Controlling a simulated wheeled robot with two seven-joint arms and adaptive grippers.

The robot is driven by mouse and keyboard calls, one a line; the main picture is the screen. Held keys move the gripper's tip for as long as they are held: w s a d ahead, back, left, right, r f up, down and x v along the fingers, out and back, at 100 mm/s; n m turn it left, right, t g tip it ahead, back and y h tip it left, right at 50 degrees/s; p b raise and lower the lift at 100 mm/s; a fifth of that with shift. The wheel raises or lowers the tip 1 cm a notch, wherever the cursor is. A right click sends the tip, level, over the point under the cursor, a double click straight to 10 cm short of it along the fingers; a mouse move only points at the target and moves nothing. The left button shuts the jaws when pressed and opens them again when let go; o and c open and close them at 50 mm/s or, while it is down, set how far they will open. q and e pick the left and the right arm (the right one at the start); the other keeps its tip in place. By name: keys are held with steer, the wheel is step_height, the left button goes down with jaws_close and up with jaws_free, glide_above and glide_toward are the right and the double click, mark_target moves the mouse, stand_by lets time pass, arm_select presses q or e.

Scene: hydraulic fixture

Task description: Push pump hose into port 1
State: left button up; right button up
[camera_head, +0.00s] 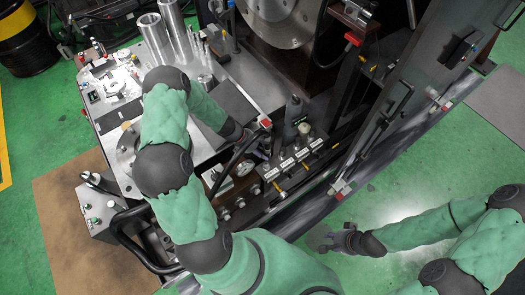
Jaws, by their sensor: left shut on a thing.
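My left gripper (250,131) is above the port block, at the end of the arm that reaches over the bench. It is shut on the black pump hose (232,158), which curves down and left from it. A small red part (266,123) shows at the fingertips. The port block (293,168) has a row of fittings with white labels, too small to read, so I cannot tell which is port 1. The gripper is apart from the labelled row, up and left of it. My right gripper (333,240) is over the green floor; its fingers are too small to judge.
A round gauge (244,168) sits left of the port block. A dark upright cylinder (294,110) stands behind it. A metal bench (225,145) with steel cylinders (153,35) is at upper left. A tall dark frame (400,100) rises at right.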

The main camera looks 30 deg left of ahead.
arm_select(q)
steer(key=shift+n, duration=0.3)
steer(key=shift+f+b, duration=1.8)
steer(key=shift+f, duration=0.45)
steer(key=shift+s+f+b, duration=0.1)
steer(key=shift+f+b, duration=1.05)
steer(key=shift+f, duration=0.45)
steer(key=o, duration=1.2)
step_height(320, 180, up, 10)
steer(key=shift+r, duration=0.1)
